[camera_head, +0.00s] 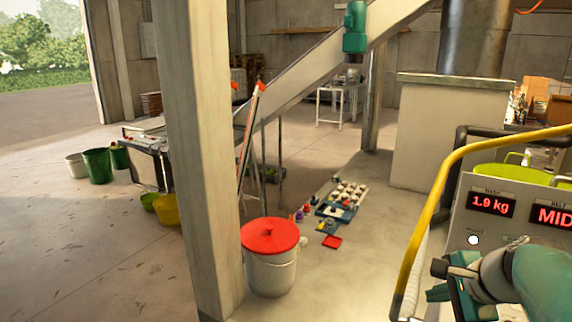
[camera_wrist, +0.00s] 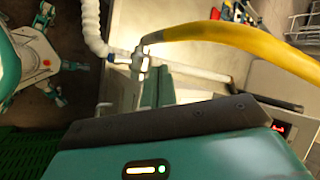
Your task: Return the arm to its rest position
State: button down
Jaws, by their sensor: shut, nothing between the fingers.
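My teal and grey arm reaches in from the lower right of the head view. My gripper (camera_head: 442,281) is at its end, beside the yellow curved pipe (camera_head: 437,190) and in front of the grey panel (camera_head: 487,235). In the wrist view my gripper (camera_wrist: 157,84) shows as two teal fingers close together, shut and empty. The yellow pipe (camera_wrist: 240,42) crosses the upper right of that view, with a metal fitting (camera_wrist: 139,60) just beyond the fingers. I cannot tell the gap between my gripper and the pipe.
The panel's displays (camera_head: 492,204) read "1.9 kg" and "MID". A white ribbed hose (camera_wrist: 92,25) hangs by the fitting. A red-lidded bucket (camera_head: 270,240) stands beside a concrete pillar (camera_head: 200,150). Open floor lies left of the pillar.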

jog(key=s+a+f+n+h, duration=0.1)
jog(key=s+a+n, duration=0.3)
jog(key=a+n, duration=0.4)
jog(key=s+a+f+n+g+h, duration=0.1)
jog(key=s+a+n, duration=0.4)
jog(key=a+n, duration=0.3)
jog(key=shift+a+f+n+g, duration=0.15)
jog(key=shift+f+n+g, duration=0.15)
jog(key=shift+n, duration=0.9)
